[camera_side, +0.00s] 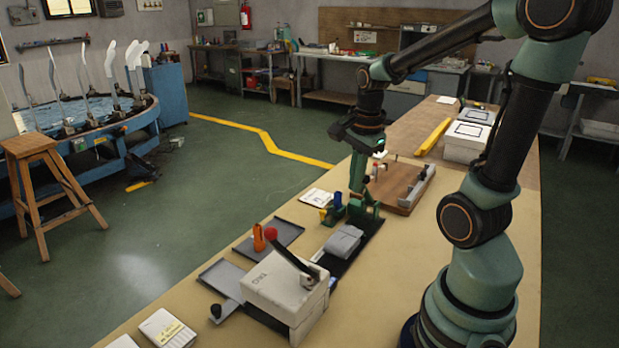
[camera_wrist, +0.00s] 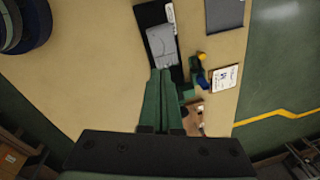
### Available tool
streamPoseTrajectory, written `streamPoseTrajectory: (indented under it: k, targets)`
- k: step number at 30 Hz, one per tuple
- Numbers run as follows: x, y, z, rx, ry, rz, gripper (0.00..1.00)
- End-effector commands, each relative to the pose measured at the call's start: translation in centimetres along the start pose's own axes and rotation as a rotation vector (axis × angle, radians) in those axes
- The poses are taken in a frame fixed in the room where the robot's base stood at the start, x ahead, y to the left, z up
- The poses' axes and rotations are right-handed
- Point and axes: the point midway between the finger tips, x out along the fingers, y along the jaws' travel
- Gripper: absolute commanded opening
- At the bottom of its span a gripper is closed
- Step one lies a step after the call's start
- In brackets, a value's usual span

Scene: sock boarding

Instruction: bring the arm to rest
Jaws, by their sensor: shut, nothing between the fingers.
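My gripper (camera_side: 362,208) hangs low over the bench in the side view, beside the black strip. Its two green fingers are together with nothing between them. In the wrist view my gripper (camera_wrist: 160,73) has its fingertips at the near end of a grey folded piece (camera_wrist: 162,45), apparently cloth. I cannot tell whether they touch it. In the side view the grey folded piece (camera_side: 343,241) lies on the black strip (camera_side: 364,239), in front of my gripper.
A white box press (camera_side: 285,290) with a black lever stands nearer the camera. A brown board (camera_side: 408,181) is behind my gripper. White boxes (camera_side: 466,142) stand farther back. Bench room is clear front right.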

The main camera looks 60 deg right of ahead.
Motion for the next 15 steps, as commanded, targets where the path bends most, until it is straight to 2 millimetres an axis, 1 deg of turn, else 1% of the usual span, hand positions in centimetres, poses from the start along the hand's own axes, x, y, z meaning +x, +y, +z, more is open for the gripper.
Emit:
streamPoseTrajectory:
  k: [2,5,8,11,12,14,15]
  targets:
    - [-0.1,0.0,0.2,-0.024,0.000,-0.006,0.00]
    - [-0.7,-0.1,1.3,-0.144,0.001,-0.031,0.00]
    - [-1.7,-0.2,3.3,-0.383,0.006,-0.081,0.00]
    - [-3.0,-0.1,6.0,-0.696,0.021,-0.145,0.00]
    - [-3.4,0.1,7.0,-0.825,0.030,-0.171,0.00]
    - [-4.2,0.4,8.5,-1.014,0.048,-0.212,0.00]
    - [-4.6,0.7,9.4,-1.138,0.062,-0.238,0.00]
